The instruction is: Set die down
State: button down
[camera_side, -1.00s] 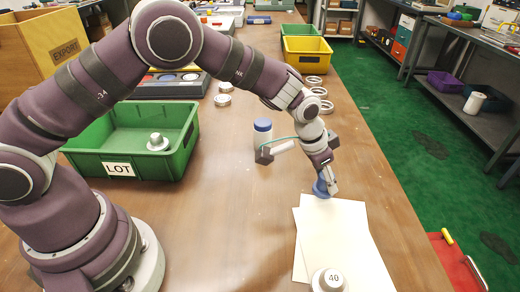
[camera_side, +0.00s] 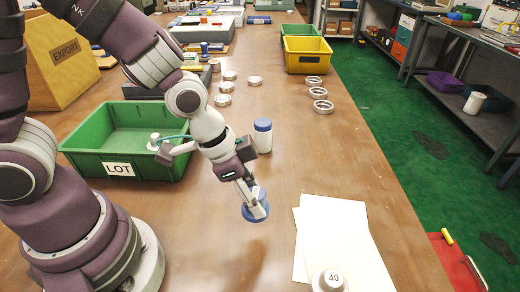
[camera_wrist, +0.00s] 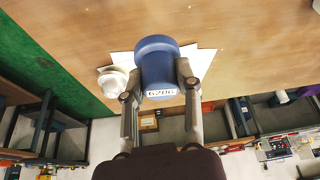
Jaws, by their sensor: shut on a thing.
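The die is a blue round piece (camera_side: 254,212), with a white label reading 6206 in the wrist view (camera_wrist: 157,60). My gripper (camera_side: 257,203) is shut on it, with one finger on each side in the wrist view (camera_wrist: 157,92). In the side view the die is left of the white sheets, clear of them. The fingers hide part of it, and I cannot tell exactly how high above the wooden table (camera_side: 215,255) it is.
White sheets (camera_side: 345,235) lie at the right, with a white piece marked 40 (camera_side: 329,281) on their near end. A blue-capped bottle (camera_side: 263,137) stands behind my gripper. A green LOT bin (camera_side: 82,160) stands left. Metal rings (camera_side: 322,107) lie further back. Bare table surrounds the die.

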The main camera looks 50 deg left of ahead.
aim_at(254, 219)
jog(key=d+m, duration=0.1)
jog(key=m, duration=0.1)
jog(key=shift+s+d+r+m+g+h, duration=0.1)
jog(key=shift+s+d+m+g+h, duration=0.1)
jog(key=shift+d+m+g+h, duration=0.15)
notch_tip(254, 219, down, 6)
jog(key=shift+f, duration=0.25)
jog(key=c, duration=0.8)
grip_release()
jog(key=shift+f, duration=0.15)
